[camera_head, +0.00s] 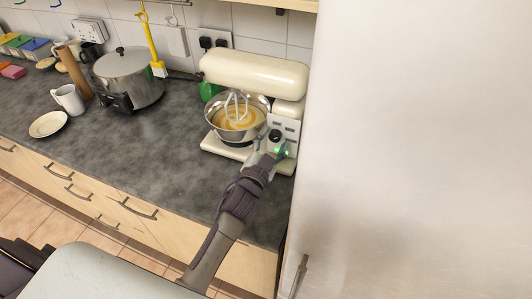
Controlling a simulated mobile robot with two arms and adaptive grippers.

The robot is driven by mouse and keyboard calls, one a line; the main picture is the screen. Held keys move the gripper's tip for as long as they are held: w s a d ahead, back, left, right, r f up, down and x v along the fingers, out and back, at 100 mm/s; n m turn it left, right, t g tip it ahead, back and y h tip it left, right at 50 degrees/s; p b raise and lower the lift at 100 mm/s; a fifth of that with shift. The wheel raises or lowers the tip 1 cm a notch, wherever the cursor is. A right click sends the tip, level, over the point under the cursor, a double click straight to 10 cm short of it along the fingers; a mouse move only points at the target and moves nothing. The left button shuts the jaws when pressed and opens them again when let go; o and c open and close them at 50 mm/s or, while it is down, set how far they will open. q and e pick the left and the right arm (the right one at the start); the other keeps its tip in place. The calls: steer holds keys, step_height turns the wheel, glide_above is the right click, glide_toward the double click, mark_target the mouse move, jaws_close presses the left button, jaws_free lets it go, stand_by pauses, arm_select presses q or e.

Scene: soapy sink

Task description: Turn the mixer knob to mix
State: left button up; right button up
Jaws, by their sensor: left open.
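A cream stand mixer (255,72) stands at the right end of the counter. Its black mixer knob (275,135) is on a pale panel at the mixer's right front side. A steel bowl (210,113) with a yellowish mixture sits under the mixer head, and the whisk (236,103) reaches down into it. My left gripper (269,147) is open at the panel, just below the knob, with green lit spots beside its right finger. I cannot tell whether a finger touches the knob. The gripper hides the lower part of the panel. My right gripper is not in view.
A tall pale panel (420,150) stands close to the mixer's right. A large steel pot (128,75), a white mug (68,99) and a small plate (48,124) are to the left. The counter (150,150) in front of the pot is clear.

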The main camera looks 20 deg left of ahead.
arm_select(q)
steer(key=s, duration=1.1)
steer(key=shift+a, duration=0.2)
